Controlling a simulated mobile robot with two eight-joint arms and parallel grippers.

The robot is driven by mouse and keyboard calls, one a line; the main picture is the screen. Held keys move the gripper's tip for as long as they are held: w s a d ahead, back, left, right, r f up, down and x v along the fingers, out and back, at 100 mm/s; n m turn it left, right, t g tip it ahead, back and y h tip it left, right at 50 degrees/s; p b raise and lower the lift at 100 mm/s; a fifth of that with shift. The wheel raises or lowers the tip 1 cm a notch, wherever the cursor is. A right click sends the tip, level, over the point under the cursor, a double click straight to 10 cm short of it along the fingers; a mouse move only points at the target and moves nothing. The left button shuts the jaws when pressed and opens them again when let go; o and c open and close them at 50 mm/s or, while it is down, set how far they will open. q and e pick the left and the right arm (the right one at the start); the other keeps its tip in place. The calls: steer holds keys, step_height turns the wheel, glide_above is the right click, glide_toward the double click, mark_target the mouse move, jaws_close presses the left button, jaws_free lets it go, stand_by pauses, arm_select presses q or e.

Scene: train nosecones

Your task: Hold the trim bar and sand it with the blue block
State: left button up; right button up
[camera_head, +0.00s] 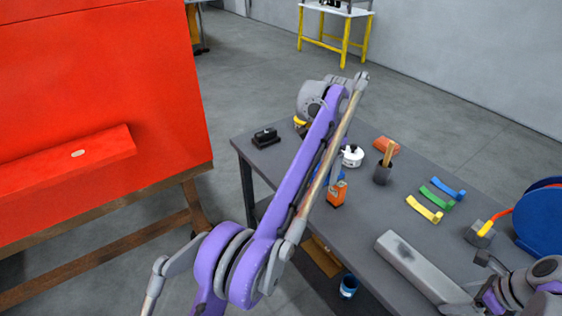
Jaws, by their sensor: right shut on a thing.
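The dark table (300,165) also holds an orange bottle (337,193), a white round tool (352,156), a brush cup (382,173), several coloured strips (437,195), a black item (266,137) and a blue reel (543,222). A red panel (90,80) stands at left.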

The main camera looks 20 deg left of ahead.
arm_select(q)
steer(key=m, duration=0.2)
glide_above(389, 238)
steer(key=shift+d+f, duration=0.15)
steer(key=shift+f, duration=3.6)
steer(key=shift+s+d, duration=0.25)
steer(key=shift+d, duration=0.05)
steer(key=shift+c, duration=0.6)
steer(key=shift+s+d+f, duration=0.1)
steer(key=shift+s+d, duration=0.55)
steer(key=shift+d, duration=0.45)
steer(key=shift+s+d+r, duration=0.1)
steer(key=shift+s+d, duration=0.6)
steer(key=shift+d, duration=0.4)
steer(key=shift+s+d+f, duration=0.1)
steer(key=shift+s+d, duration=0.55)
steer(key=shift+d, duration=0.45)
steer(key=shift+w+a, duration=0.75)
steer(key=shift+a, duration=0.45)
steer(key=shift+w+a, duration=0.75)
steer(key=shift+a, duration=0.5)
steer(key=shift+w+a, duration=0.75)
steer(key=shift+a, duration=0.45)
step_height(389, 238, up, 8)
steer(key=shift+r, duration=0.2)
